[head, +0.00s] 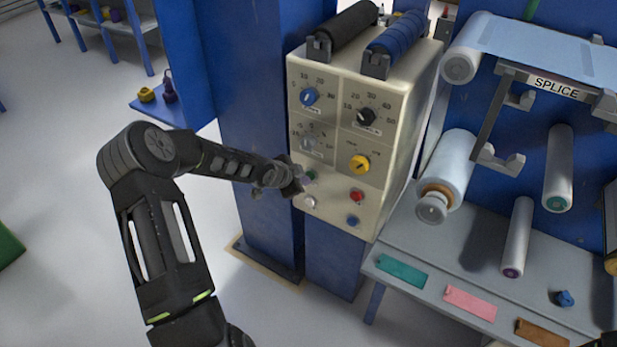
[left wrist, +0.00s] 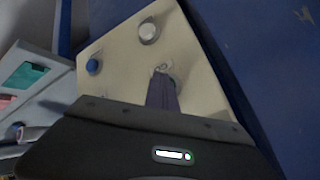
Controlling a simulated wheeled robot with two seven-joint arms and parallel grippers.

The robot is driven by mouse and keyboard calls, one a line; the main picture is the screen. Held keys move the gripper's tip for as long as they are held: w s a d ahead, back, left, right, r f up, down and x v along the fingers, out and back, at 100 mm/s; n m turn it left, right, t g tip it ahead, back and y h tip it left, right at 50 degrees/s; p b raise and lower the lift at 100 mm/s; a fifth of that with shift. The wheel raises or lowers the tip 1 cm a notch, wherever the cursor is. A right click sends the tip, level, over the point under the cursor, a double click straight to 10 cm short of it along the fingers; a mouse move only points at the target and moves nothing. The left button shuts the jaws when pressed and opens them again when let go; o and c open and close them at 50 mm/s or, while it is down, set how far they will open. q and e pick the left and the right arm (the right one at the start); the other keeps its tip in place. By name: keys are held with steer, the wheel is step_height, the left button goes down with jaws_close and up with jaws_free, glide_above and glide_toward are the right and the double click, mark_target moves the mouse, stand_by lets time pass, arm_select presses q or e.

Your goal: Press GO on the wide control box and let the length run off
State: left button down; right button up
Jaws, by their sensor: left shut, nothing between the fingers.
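The wide control box (head: 338,190) is a cream box on a blue post, with dials above and small buttons below. A green button (head: 311,175) sits at the upper left of the button group, its label unreadable. My left gripper (head: 298,180) is shut and empty, its tips at the box face beside the green button. I cannot tell whether they touch it. In the left wrist view the shut fingers (left wrist: 162,90) point at the cream face and cover that spot. A white button (left wrist: 148,32) and a blue button (left wrist: 93,66) show beyond.
A red button (head: 357,196) is close to the green one. Two rollers, one black (head: 345,24) and one blue (head: 398,36), lie on top of the box. A splice bench (head: 440,285) with a film roll (head: 447,170) stands at the right.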

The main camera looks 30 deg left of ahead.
stand_by(0.3)
arm_select(q)
steer(key=shift+s, duration=0.85)
steer(key=s+p, duration=0.1)
steer(key=s, duration=0.4)
steer(key=shift+d, duration=0.1)
stand_by(0.8)
